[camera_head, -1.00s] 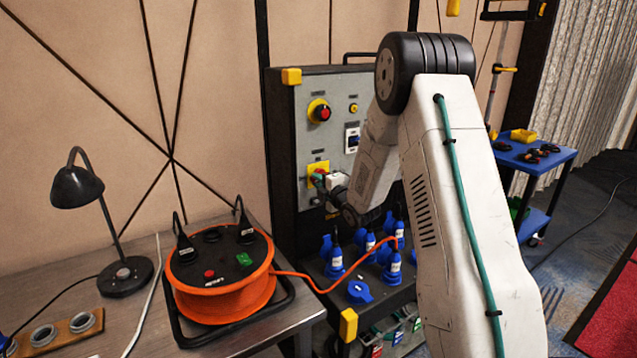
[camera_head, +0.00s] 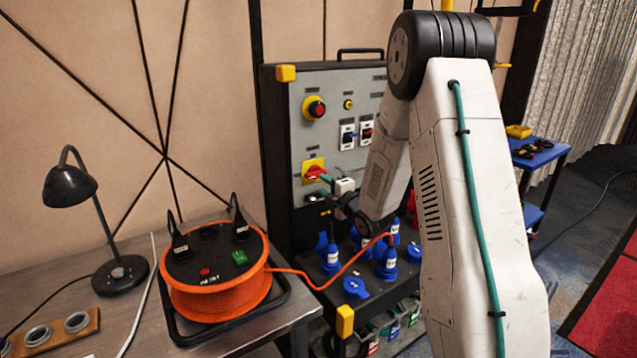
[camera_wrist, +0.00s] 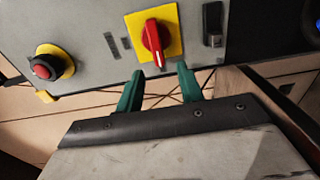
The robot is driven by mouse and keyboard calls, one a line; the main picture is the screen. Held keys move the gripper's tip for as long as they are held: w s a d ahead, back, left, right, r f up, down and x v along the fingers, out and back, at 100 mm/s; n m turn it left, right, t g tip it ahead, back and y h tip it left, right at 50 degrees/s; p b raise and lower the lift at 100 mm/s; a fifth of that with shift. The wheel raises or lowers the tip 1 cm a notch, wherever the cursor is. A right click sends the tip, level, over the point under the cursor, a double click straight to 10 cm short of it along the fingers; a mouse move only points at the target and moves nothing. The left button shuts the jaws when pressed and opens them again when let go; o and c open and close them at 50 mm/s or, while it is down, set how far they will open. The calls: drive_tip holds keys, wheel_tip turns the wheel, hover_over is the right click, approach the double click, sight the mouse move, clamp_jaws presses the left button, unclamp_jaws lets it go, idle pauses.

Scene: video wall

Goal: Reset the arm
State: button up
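My gripper (camera_head: 325,187) is in front of the control panel (camera_head: 340,95), just right of and below a red rotary switch on a yellow plate (camera_head: 313,171). In the wrist view its two green fingers (camera_wrist: 160,69) stand apart with nothing between them. The red switch (camera_wrist: 153,43) shows just beyond the fingertips, its handle near upright in that view. My arm is bent, with its forearm reaching down to the panel and hiding the panel's right part.
A red emergency button (camera_head: 315,108) and two breakers (camera_head: 347,137) are on the panel. Blue plugs (camera_head: 388,263) fill the shelf below. An orange cable reel (camera_head: 218,285) and a black lamp (camera_head: 70,187) stand on the left bench. A blue cart (camera_head: 545,158) is behind my arm.

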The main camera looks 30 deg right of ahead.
drive_tip(key=shift+s, duration=0.65)
